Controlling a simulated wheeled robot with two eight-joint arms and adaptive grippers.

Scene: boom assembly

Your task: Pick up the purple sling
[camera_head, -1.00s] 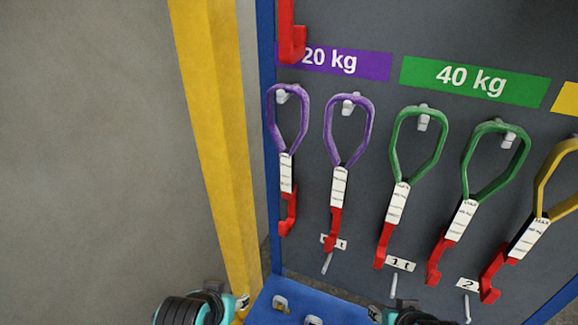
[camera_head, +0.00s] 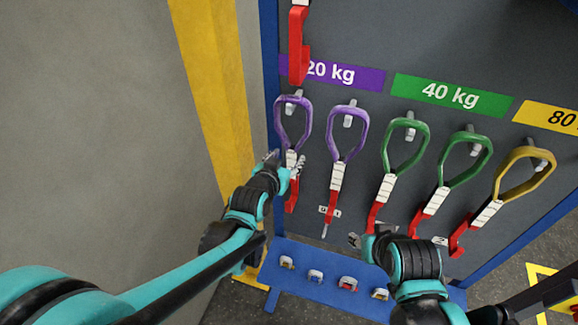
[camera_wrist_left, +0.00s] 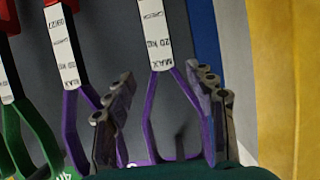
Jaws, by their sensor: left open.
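Two purple slings hang on pegs under the purple 20 kg label. The left one (camera_head: 281,123) has a loop, a white tag and a red hook below. The other purple sling (camera_head: 330,138) hangs to its right. My left gripper (camera_head: 284,162) is open in front of the left sling, around its tag. In the left wrist view, that sling's loop (camera_wrist_left: 149,122) shows between the spread fingers (camera_wrist_left: 160,115), with its right strand close to the right finger. The second sling's loop (camera_wrist_left: 70,125) is partly behind the left finger. My right gripper (camera_head: 368,238) is low, below the green slings; its jaw state is unclear.
Green slings (camera_head: 387,155) and a yellow sling (camera_head: 497,180) hang to the right. A red hook (camera_head: 299,50) hangs above the left purple sling. A yellow post (camera_head: 205,90) and blue frame edge stand close on the left. A blue ledge (camera_head: 318,262) holds several small shackles.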

